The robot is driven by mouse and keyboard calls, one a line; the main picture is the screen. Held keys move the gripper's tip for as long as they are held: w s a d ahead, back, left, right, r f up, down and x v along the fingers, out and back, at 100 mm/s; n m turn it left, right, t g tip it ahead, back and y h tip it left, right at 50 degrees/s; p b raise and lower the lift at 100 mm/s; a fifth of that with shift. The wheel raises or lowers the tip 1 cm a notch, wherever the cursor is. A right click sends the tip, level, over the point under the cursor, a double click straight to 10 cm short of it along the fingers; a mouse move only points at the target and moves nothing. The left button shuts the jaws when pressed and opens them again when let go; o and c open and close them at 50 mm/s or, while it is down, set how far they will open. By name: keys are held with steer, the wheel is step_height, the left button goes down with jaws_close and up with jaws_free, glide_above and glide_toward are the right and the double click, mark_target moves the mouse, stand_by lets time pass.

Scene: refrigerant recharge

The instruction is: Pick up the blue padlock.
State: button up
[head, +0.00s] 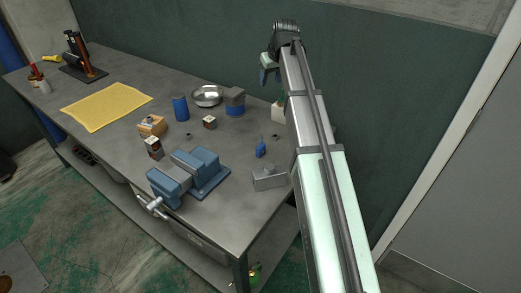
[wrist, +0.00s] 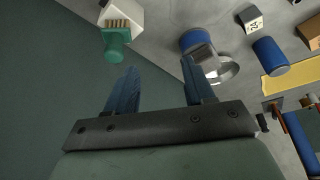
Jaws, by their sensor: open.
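A small blue object (head: 261,150) that looks like the padlock lies on the grey workbench (head: 225,215), behind a grey metal block and right of the vise. I cannot make out its shackle clearly. I do not see it in the wrist view. My gripper (head: 269,76) is raised high at the bench's far right, above and behind the padlock, well apart from it. In the wrist view its two blue fingers (wrist: 160,66) are spread with nothing between them.
A blue vise (head: 195,172) and a grey block (head: 268,178) stand near the padlock. Behind are a blue can (head: 181,108), a metal bowl (head: 207,95) and small boxes. A yellow cloth (head: 105,106) lies left. A dark green wall (head: 400,110) rises behind the bench.

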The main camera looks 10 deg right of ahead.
steer(key=s+a, duration=0.2)
steer(key=a, duration=0.2)
steer(key=m+g+h, duration=0.1)
steer(key=m+g, duration=0.3)
steer(key=m, duration=0.5)
glide_above(261, 145)
steer(key=f, duration=0.4)
steer(key=shift+w+d+f, duration=0.1)
steer(key=shift+w+f, duration=0.1)
steer(key=shift+s+m, duration=0.15)
steer(key=shift+m, duration=0.75)
steer(key=shift+f, duration=0.5)
step_height(261, 145, down, 8)
steer(key=shift+r, duration=0.15)
steer(key=shift+a+f, duration=0.2)
steer(key=shift+f, duration=2.4)
